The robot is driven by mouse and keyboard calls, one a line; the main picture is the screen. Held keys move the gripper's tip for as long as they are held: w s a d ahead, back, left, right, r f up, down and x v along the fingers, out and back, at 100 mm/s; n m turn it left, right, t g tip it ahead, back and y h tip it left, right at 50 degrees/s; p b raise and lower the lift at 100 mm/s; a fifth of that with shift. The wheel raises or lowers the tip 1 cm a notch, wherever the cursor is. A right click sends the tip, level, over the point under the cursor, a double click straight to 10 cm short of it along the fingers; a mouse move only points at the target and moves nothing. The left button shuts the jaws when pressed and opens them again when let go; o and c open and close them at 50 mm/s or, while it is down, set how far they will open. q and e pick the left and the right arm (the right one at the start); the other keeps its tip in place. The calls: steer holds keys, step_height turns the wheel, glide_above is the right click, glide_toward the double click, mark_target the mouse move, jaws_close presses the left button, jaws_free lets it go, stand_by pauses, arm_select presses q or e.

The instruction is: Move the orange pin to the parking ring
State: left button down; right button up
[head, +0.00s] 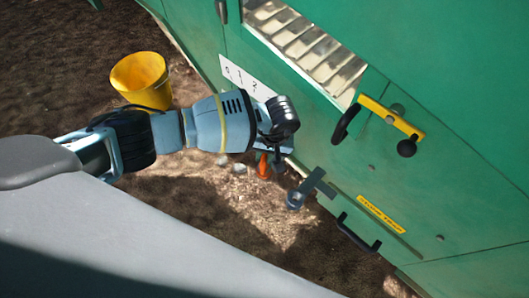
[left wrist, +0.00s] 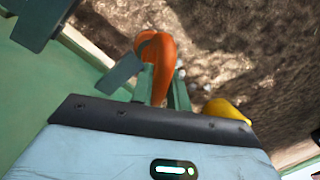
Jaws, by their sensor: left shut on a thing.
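The orange pin (head: 263,166) hangs below my left gripper (head: 272,151) in the head view, above the ground beside the green machine. In the left wrist view the orange pin (left wrist: 157,52) has a rounded, looped top end, and my left gripper (left wrist: 152,84) is shut on it with a green finger on each side. The parking ring seems to be the small blue-grey ring (head: 295,200) on a dark bracket at the machine's lower wall. It is to the right of and below the pin in the head view, apart from it. My right gripper is not in view.
The green machine wall (head: 460,120) fills the right side. It carries a yellow bar with black knobs (head: 392,117), a black handle (head: 357,234), a yellow label (head: 381,214) and a white numbered plate (head: 246,79). A yellow bucket (head: 142,80) stands on the brown ground.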

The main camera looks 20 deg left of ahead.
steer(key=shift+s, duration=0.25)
arm_select(q)
steer(key=c, duration=1.3)
jaws_free()
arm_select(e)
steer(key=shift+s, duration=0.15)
arm_select(q)
steer(key=shift+d+r, duration=0.1)
steer(key=shift+r, duration=0.4)
steer(key=r, duration=0.2)
steer(key=d+r+p, duration=0.1)
steer(key=r, duration=0.1)
steer(key=r+p, duration=0.1)
steer(key=r, duration=0.1)
steer(key=shift+w+d+r, duration=0.15)
steer(key=shift+w+r, duration=0.1)
steer(key=shift+r, duration=0.05)
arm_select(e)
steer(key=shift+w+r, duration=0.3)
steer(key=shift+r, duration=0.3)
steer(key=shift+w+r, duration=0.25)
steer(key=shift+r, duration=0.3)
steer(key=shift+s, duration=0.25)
